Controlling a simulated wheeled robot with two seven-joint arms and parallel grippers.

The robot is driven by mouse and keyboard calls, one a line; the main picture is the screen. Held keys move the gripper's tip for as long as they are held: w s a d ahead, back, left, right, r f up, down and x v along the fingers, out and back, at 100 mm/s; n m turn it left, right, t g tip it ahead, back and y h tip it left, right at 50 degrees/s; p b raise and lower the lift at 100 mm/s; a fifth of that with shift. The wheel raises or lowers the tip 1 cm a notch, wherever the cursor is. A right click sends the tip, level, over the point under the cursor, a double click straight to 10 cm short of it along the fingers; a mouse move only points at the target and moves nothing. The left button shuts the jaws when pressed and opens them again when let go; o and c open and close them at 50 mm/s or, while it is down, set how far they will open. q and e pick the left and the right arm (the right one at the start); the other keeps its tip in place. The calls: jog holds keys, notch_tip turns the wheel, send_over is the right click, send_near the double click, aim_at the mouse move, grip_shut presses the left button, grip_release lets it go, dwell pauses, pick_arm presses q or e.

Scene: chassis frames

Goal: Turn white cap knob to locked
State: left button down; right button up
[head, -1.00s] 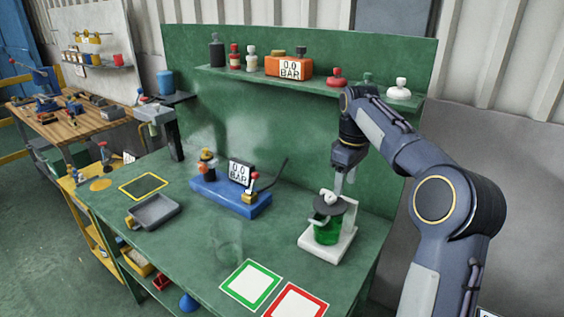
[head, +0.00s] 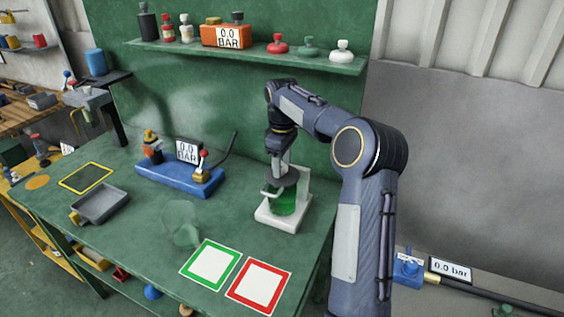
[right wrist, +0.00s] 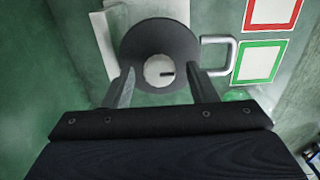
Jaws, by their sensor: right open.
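The white cap knob (right wrist: 159,70) is a small round disc with a short dark mark, centred on a dark round lid (right wrist: 160,50) in the right wrist view. My right gripper (right wrist: 161,74) is open, with one finger on each side of the knob and a gap visible on both sides. In the head view my right gripper (head: 280,165) points down over the lid of a green jar (head: 287,201), which stands on a white base (head: 283,218). The knob is hidden there. My left gripper is not in view.
A handle (right wrist: 222,55) sticks out beside the lid. Green-framed (head: 210,264) and red-framed (head: 259,286) squares lie in front on the green bench. A blue gauge unit (head: 180,176) and a grey tray (head: 99,204) are to the left. A shelf (head: 250,55) with bottles hangs behind.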

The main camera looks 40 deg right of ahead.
jog(key=c, duration=1)
jog(key=m+p, duration=0.2)
jog(key=m, duration=0.1)
jog(key=shift+r, duration=0.15)
jog(key=m+p, duration=0.1)
jog(key=m, duration=0.4)
jog(key=shift+p, duration=0.4)
jog(key=m+p, duration=0.1)
jog(key=m, duration=0.4)
jog(key=m+p, duration=0.1)
jog(key=m, duration=0.3)
jog(key=shift+m, duration=0.6)
